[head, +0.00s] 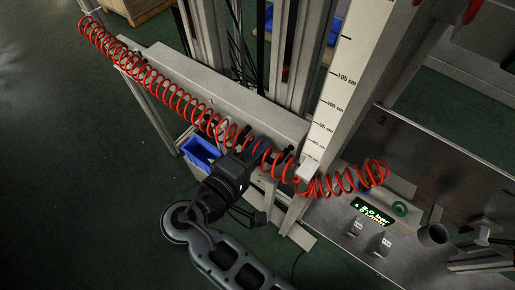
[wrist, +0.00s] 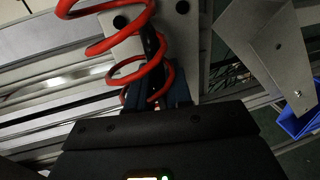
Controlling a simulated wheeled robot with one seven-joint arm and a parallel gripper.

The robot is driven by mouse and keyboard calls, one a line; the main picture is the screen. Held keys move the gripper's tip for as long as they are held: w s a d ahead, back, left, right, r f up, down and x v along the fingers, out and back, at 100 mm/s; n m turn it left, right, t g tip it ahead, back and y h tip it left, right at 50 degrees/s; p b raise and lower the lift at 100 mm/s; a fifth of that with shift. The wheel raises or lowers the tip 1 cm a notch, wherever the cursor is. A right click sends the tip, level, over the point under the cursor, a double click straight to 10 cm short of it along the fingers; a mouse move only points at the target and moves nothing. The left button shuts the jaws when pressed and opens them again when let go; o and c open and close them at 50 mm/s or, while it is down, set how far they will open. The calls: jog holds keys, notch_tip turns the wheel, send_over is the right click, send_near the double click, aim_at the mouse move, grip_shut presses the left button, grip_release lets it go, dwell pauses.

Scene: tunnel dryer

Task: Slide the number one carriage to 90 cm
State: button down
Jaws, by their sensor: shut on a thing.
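The grey carriage beam (head: 205,85) runs across the upright rails, with a red coiled hose along it. I cannot read a number on it. A white scale (head: 333,95) stands at its right, and the lowest label I make out looks like 90 cm. A pale pointer plate (head: 309,172) covers the scale just below that label; the exact reading is unclear. My gripper (head: 258,152) is shut on a dark handle at the beam's front, partly hidden by hose loops. In the wrist view its fingers (wrist: 157,98) close on the handle (wrist: 152,42) beneath the red coil.
A blue bin (head: 200,153) sits behind my gripper. The green floor at left is clear.

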dwell(0.3)
notch_tip(320, 180, up, 10)
jog(key=p, duration=0.7)
jog(key=shift+r+p, duration=0.2)
jog(key=shift+p, duration=0.2)
jog(key=c, duration=1.2)
grip_release()
jog(key=shift+f, duration=0.15)
jog(key=shift+a, duration=0.1)
jog(key=shift+b+v, duration=0.75)
jog(key=shift+v, duration=3.15)
